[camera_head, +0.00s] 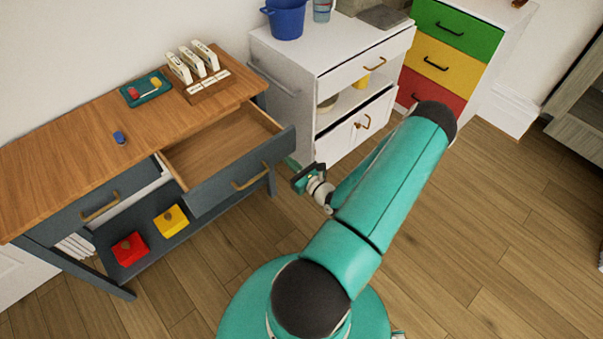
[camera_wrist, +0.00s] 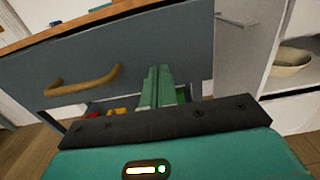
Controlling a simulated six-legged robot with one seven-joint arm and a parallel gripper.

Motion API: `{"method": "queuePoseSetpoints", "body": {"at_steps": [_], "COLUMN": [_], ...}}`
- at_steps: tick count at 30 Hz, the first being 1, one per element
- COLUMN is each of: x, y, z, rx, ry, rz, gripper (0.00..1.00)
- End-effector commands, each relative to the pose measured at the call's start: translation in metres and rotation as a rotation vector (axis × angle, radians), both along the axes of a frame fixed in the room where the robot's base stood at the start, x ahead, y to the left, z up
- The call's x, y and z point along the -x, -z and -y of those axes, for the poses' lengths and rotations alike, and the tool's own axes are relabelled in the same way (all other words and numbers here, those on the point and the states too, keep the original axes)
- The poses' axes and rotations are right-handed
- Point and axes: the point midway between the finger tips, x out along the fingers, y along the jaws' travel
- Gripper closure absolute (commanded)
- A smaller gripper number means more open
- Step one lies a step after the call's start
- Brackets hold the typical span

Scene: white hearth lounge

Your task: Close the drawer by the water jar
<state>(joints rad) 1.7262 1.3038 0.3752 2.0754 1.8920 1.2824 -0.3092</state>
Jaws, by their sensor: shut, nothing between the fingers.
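A grey drawer (camera_head: 240,174) with a wooden inside and brass handle is pulled out of the right side of the wooden-topped console (camera_head: 60,150). Its front also fills the upper left of the wrist view (camera_wrist: 150,58). A small clear vessel with a bluish tint (camera_head: 322,11), possibly the water jar, stands on the white cabinet (camera_head: 300,68), cut off by the top edge. My gripper (camera_head: 292,166) is shut and empty, close to the right end of the drawer front. In the wrist view its fingers (camera_wrist: 157,86) are together before the lower front; contact cannot be told.
A blue pot (camera_head: 286,18) stands on the white cabinet. A green, yellow and red drawer unit (camera_head: 440,60) stands right of it. A tray (camera_head: 146,88), a rack (camera_head: 205,85) and a small blue item (camera_head: 119,137) sit on the console. Red (camera_head: 130,249) and yellow (camera_head: 170,221) boxes lie below.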

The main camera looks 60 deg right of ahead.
Motion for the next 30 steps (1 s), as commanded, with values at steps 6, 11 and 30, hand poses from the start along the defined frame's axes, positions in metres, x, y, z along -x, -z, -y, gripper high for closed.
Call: {"method": "queuePoseSetpoints", "body": {"at_steps": [6, 11, 30], "x": [-0.030, -0.038, -0.071], "y": [0.000, 0.000, 0.000], "z": [0.006, 0.007, 0.016], "rx": [0.000, 0.000, 0.002], "ry": [-0.001, -0.002, -0.005], "rz": [0.000, -0.001, 0.002], "gripper": [1.00, 1.00, 1.00]}}
